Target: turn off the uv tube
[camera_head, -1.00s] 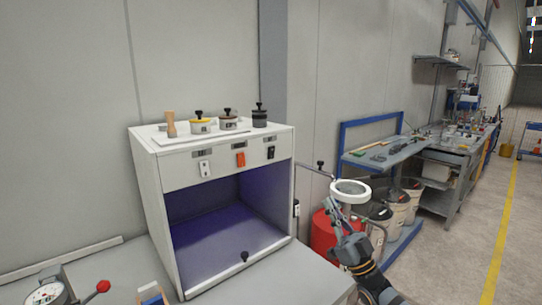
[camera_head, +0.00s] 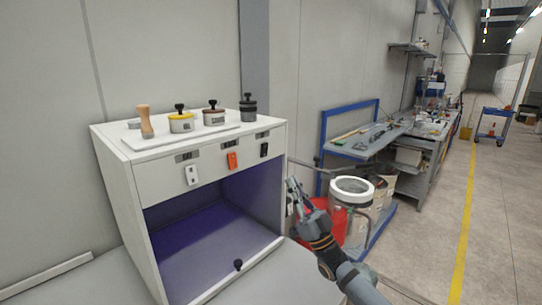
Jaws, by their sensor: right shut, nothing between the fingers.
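A white cabinet (camera_head: 120,185) stands on the bench with its front open. Its inside (camera_head: 205,238) glows violet. Three rocker switches sit on its top front panel: a white one (camera_head: 192,175), an orange one (camera_head: 232,160) and a black one (camera_head: 264,150). My left gripper is not in view.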

